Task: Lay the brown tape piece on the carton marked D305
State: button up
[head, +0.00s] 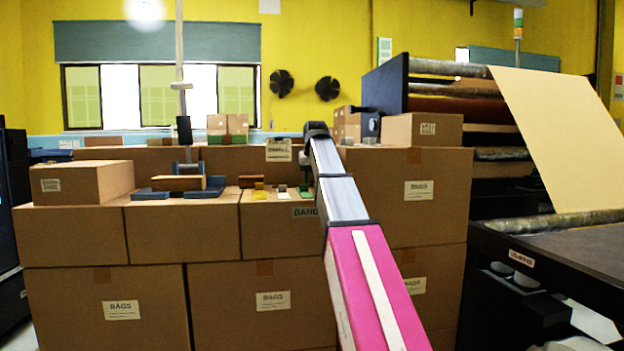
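I cannot single out the brown tape piece for sure. Small brown, yellow and green pieces (258,194) lie on the carton top left of my arm. A closed carton (100,182) with a small label sits on the stack at left, and another (425,130) sits at right. Their labels are too small to read, so I cannot tell which is D305. My pink and grey arm reaches forward over the stack. The dark end of my arm, with my gripper (306,168), shows near the small pieces; its fingers are too small and partly hidden to judge.
Large cartons marked BAGS (234,300) form the stack's front. A blue holder (178,190) with a brown block stands on the top left. At right is a dark machine with rollers and a hanging kraft sheet (560,130). More cartons (228,126) stand behind.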

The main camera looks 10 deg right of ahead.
jog(key=v, duration=1.1)
jog(key=shift+r, duration=0.2)
jog(key=shift+o, duration=0.6)
jog(key=shift+s+r, duration=0.15)
jog(key=shift+r, duration=0.05)
jog(key=x, duration=0.7)
jog(key=shift+s+d, duration=0.2)
jog(key=shift+d, duration=0.05)
jog(key=shift+a+x, duration=0.15)
jog(key=shift+x, duration=1.2)
jog(key=shift+a+x, duration=0.1)
jog(key=shift+x, duration=1.25)
jog(key=shift+w+r, duration=0.1)
jog(key=shift+w, duration=0.1)
grip_shut()
